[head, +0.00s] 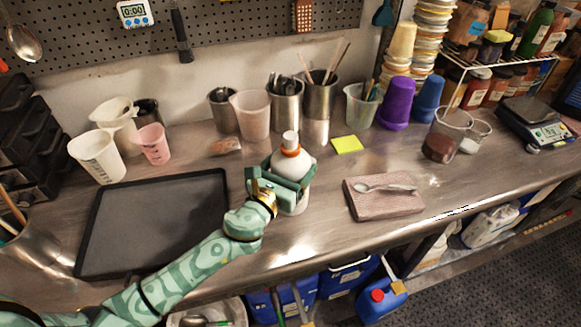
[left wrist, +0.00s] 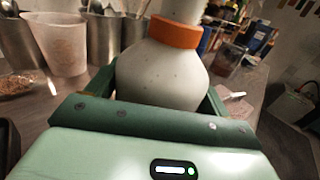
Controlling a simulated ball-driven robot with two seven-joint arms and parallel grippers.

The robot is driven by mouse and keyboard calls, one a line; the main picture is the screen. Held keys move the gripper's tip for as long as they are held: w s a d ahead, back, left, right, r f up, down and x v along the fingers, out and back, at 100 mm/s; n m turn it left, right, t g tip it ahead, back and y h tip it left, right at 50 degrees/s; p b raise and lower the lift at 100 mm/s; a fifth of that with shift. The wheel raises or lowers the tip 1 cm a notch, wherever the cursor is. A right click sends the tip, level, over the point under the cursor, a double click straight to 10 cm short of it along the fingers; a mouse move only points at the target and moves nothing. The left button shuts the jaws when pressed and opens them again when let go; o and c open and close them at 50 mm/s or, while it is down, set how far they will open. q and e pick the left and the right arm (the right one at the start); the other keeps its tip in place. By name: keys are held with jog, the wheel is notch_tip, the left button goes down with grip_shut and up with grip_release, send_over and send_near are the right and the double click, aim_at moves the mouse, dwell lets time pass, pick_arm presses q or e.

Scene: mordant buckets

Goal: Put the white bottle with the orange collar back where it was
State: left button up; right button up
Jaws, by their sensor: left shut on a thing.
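The white bottle with the orange collar (head: 294,160) stands upright at the middle of the steel counter in the head view. It fills the middle of the left wrist view (left wrist: 165,75), with its orange collar near the top. My left gripper (head: 284,180) is shut around the bottle's body, one finger on each side. The bottle's base shows below the gripper, close to or on the counter; I cannot tell whether it touches. My right gripper is not in view.
A black tray (head: 84,247) lies left of the bottle. Metal tool cups (head: 286,104) and a clear beaker (head: 361,106) stand behind. Bare counter surrounds the bottle's right side.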

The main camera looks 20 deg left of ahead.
pick_arm(q)
jog(key=o, duration=1.4)
jog(key=shift+f, duration=0.1)
jog(key=shift+c, duration=0.2)
jog(key=shift+r, duration=0.2)
jog(key=s+a, duration=0.2)
jog(key=s, duration=1)
jog(key=shift+a, duration=0.15)
jog(key=shift+w, duration=0.1)
